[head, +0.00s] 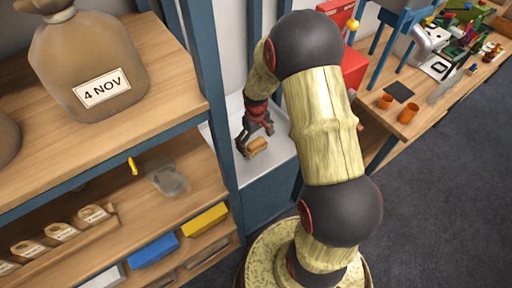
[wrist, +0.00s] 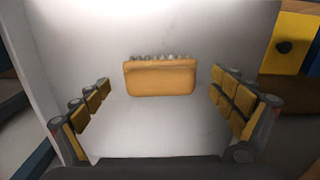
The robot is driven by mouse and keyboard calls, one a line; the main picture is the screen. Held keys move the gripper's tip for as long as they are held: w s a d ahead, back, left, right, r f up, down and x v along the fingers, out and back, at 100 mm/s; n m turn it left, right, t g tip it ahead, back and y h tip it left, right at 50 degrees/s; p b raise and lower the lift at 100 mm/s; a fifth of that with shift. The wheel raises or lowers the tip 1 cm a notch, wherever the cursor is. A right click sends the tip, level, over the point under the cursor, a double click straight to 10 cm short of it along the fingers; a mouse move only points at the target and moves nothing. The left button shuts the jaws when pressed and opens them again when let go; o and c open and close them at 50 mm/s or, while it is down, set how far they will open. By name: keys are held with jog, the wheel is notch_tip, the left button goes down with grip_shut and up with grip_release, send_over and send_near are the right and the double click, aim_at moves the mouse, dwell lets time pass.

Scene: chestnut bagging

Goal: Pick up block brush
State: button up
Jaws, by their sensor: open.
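The block brush (head: 257,146) is a small orange-brown block lying on a white surface in the head view. In the wrist view the brush (wrist: 160,77) shows its broad wooden side, with a row of pale bristle tufts along its far edge. My gripper (head: 249,146) is just above and beside the brush in the head view. In the wrist view my gripper (wrist: 168,103) is open, with padded fingers to the left and right of the brush. Clear space shows between each finger and the brush, and nothing is held.
The white surface (head: 278,157) sits in a narrow bay beside a blue shelf post (head: 222,130). Wooden shelves on the left hold a sack (head: 85,60) labelled 4 NOV and a clear bowl (head: 168,179). A workbench (head: 415,115) with orange cups stands at the right.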

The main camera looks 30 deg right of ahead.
jog(key=shift+c, duration=0.8)
jog(key=shift+s+f, duration=0.1)
jog(key=shift+s, duration=0.05)
jog(key=c, duration=1.4)
